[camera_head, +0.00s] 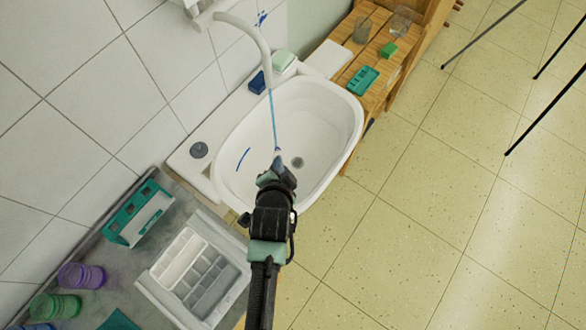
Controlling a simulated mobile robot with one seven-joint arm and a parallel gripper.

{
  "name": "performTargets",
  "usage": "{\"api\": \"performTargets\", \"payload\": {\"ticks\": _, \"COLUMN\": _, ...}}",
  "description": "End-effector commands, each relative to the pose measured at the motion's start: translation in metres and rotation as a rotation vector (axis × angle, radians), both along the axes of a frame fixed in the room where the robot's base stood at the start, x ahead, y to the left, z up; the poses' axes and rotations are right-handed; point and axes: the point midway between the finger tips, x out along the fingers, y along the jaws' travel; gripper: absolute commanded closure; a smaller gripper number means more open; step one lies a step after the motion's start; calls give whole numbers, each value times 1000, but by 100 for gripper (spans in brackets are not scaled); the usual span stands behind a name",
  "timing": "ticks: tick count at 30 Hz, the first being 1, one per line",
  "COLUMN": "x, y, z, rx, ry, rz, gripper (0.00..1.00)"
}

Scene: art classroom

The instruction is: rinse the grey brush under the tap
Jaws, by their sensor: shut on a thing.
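The white tap (252,33) curves out from the wall over the white basin (347,118). A thin blue stream of water (273,118) runs from its mouth down to the tip of my gripper. My gripper (278,163) reaches in from below over the basin, near the drain. It is shut on a thin thing, which I take to be the grey brush (277,151); only a small pale end shows at the fingertips, in line with the stream. The rest of the brush is hidden by the gripper.
A blue block (257,82) and a green-topped soap (283,61) sit on the basin's back rim. A grey round piece (199,150) lies on its left ledge. A white divided tray (157,279) stands lower left. A wooden shelf (343,77) adjoins at right; the floor beyond is mostly open.

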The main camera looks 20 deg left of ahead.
Motion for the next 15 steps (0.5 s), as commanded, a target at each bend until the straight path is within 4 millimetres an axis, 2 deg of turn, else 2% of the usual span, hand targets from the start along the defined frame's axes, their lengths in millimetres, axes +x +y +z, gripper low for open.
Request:
{"api": "performTargets", "payload": {"ticks": 5, "x": 4, "y": 4, "z": 0, "rx": 6, "ry": -14, "rz": -6, "gripper": 100}}
{"api": "performTargets", "payload": {"ticks": 15, "x": 32, "y": 16, "z": -1, "rx": 2, "ry": -14, "rz": -4, "gripper": 100}}
